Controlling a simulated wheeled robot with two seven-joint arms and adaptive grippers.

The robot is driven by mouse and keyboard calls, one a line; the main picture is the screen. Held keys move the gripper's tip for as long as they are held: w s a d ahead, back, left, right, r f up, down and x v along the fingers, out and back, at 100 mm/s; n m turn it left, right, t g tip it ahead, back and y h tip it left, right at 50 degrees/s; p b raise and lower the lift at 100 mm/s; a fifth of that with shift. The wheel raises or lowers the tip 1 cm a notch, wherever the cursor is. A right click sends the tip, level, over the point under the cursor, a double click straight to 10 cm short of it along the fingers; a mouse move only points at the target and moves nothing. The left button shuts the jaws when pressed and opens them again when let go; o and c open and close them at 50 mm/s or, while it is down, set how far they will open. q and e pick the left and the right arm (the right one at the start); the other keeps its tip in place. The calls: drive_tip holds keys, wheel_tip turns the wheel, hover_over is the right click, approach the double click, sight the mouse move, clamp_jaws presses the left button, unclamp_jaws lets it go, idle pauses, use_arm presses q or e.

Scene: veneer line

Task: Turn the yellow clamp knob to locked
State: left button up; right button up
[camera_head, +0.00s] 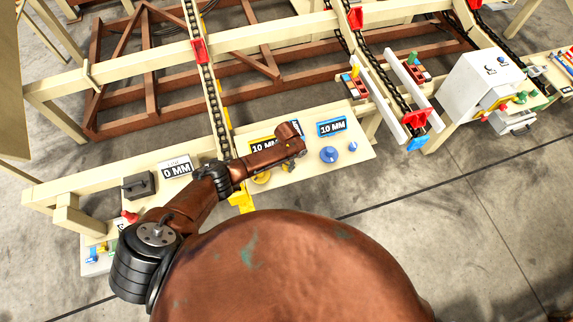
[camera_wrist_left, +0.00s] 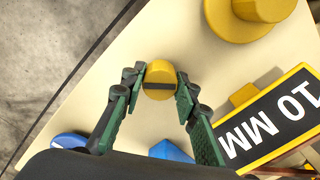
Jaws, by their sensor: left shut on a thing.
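The small round yellow clamp knob (camera_wrist_left: 159,80) has a dark bar across its face. It sits on the cream panel (camera_wrist_left: 195,75) in the left wrist view. My left gripper (camera_wrist_left: 158,84) is shut on this knob, with a green-padded finger on each side. In the head view my left gripper (camera_head: 288,164) is low over the panel, and my arm hides most of the knob. The dark bar lies roughly level in the wrist view; I cannot tell from it whether the knob is locked. My right gripper is not in view.
A larger yellow knob (camera_wrist_left: 238,20) and a yellow-framed "10 MM" sign (camera_wrist_left: 270,118) are close by. A blue knob (camera_head: 329,154) and blue "10 MM" sign (camera_head: 332,127) stand to the right. Chain rails cross behind. Open floor (camera_head: 430,240) lies in front.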

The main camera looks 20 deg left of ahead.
sight(287, 165)
use_arm(q)
drive_tip(key=m, duration=0.4)
drive_tip(key=shift+s+f+m, duration=0.1)
drive_tip(key=shift+m, duration=2.2)
drive_tip(key=o, duration=1.1)
drive_tip(key=shift+o, duration=0.2)
wheel_tip(287, 165, up, 12)
